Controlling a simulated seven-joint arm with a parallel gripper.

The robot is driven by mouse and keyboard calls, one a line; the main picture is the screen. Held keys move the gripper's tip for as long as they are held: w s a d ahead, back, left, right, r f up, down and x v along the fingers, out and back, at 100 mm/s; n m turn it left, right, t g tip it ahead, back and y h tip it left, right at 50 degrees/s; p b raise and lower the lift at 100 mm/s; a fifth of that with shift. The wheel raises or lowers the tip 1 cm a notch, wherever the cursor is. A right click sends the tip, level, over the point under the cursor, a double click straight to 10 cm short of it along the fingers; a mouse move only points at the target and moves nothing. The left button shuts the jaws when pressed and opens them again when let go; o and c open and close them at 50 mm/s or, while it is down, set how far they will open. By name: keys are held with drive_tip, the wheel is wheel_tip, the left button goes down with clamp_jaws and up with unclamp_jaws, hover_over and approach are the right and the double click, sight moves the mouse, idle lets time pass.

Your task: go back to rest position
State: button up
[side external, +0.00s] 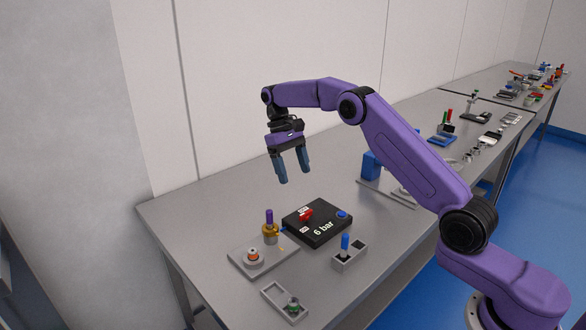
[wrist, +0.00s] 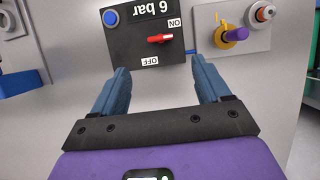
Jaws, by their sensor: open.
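My gripper (side external: 293,180) hangs above the table, apart from everything on it, with its two blue fingers spread and nothing between them. In the wrist view my gripper (wrist: 160,80) also shows open and empty. A black box (side external: 318,224) marked "6 bar" sits on the table below and to the right of the fingers in the side view. It has a red handle (wrist: 160,38) and a blue button (wrist: 110,17). In the wrist view the handle lies closer to the ON label than to the OFF label.
A grey plate (side external: 240,262) carries a purple-topped brass part (side external: 269,228) and a ringed fitting (side external: 253,257). A grey block (side external: 350,257) holds a blue peg, and a small tray (side external: 273,295) lies at the front.

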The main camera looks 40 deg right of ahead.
drive_tip(key=shift+a, duration=0.1)
drive_tip(key=s+a+r+n+t+h, duration=0.1)
drive_tip(key=s+a+r+n, duration=0.2)
drive_tip(key=s+a, duration=0.4)
drive_tip(key=s+a+r+n+t, duration=0.2)
drive_tip(key=s+a+r+n, duration=0.15)
drive_tip(key=s+a, duration=0.45)
drive_tip(key=s+d+f+n, duration=0.1)
drive_tip(key=s+d+n, duration=0.2)
drive_tip(key=s, duration=1)
drive_tip(key=s+d+f+n+t+y, duration=0.1)
drive_tip(key=s+d, duration=0.4)
drive_tip(key=s, duration=0.9)
drive_tip(key=shift+d+f+n+t, duration=0.2)
drive_tip(key=shift+f+n+t, duration=0.1)
drive_tip(key=shift+f+n, duration=0.5)
